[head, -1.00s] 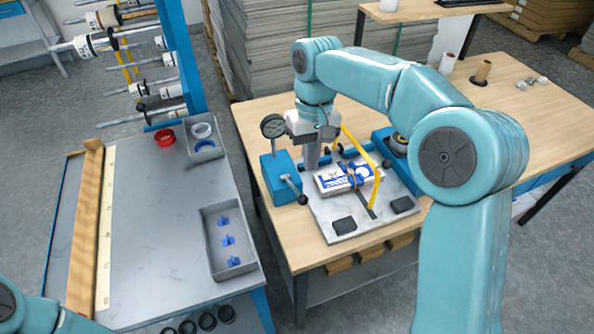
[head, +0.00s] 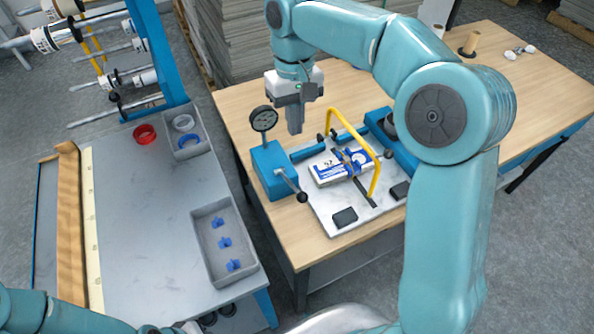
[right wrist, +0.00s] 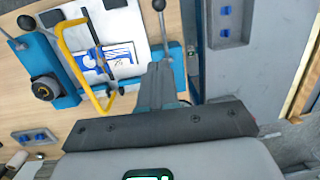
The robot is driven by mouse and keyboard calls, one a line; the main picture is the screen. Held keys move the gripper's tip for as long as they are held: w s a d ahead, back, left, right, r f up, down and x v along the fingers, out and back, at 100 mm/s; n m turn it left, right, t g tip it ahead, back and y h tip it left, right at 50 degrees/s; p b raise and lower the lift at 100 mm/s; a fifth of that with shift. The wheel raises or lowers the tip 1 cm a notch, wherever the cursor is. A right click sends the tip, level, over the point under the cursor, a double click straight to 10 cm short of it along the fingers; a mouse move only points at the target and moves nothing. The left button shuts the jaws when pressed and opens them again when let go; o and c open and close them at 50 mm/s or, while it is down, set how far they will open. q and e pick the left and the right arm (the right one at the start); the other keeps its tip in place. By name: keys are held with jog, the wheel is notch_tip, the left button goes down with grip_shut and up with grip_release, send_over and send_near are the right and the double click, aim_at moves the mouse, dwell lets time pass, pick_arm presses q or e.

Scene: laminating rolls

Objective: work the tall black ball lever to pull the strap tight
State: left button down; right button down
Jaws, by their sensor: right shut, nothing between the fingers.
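The strap fixture has a pale plate (head: 321,212) holding a white-and-blue pack (head: 330,172) with a dark strap (head: 368,196) across it. A lever with a black ball (head: 302,197) leans out from the blue block at its left; it also shows in the right wrist view (right wrist: 158,5). Another black ball (head: 389,154) shows by the right blue block, clearer on its rod in the wrist view (right wrist: 26,22). My right gripper (head: 295,131) is shut and empty, raised behind the left block, apart from both balls. My left gripper is outside the picture.
A dial gauge (head: 264,119) stands on the left block, close to my right gripper. A yellow bar (head: 375,178) arches over the pack. Left, a grey bench carries a tray (head: 209,253) with blue clips.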

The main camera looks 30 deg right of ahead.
jog(key=s+a+f, duration=0.1)
jog(key=s+f, duration=0.3)
jog(key=f, duration=0.8)
jog(key=shift+s+a+p, duration=0.2)
jog(key=shift+s+p, duration=0.15)
jog(key=shift+s, duration=0.05)
jog(key=shift+s, duration=0.1)
